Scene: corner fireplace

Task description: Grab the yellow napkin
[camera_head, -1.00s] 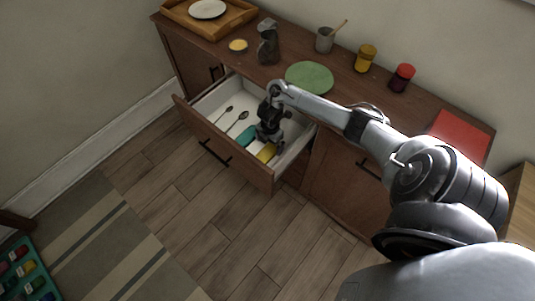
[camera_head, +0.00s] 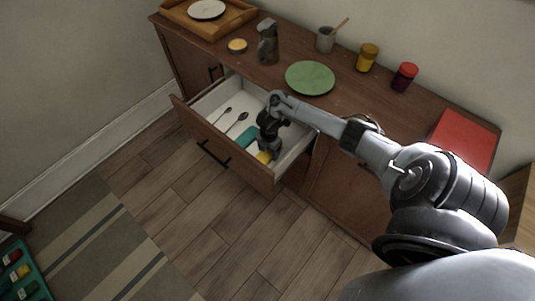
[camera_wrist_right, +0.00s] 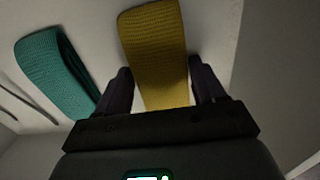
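The yellow napkin (camera_wrist_right: 156,45) lies folded in the open drawer, seen up close in the right wrist view. In the head view only a bit of the yellow napkin (camera_head: 264,157) shows beside my gripper. My right gripper (camera_wrist_right: 160,88) is open, with one finger on each side of the napkin's near end. I cannot tell whether the fingers touch it. In the head view my right gripper (camera_head: 270,150) is down inside the drawer. My left gripper is not in view.
A teal napkin (camera_wrist_right: 55,72) lies left of the yellow one; it also shows in the head view (camera_head: 246,137). Spoons (camera_head: 237,122) lie farther left in the drawer (camera_head: 205,103). The drawer walls are close around my gripper. A green plate (camera_head: 310,78) and jars stand on the cabinet top.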

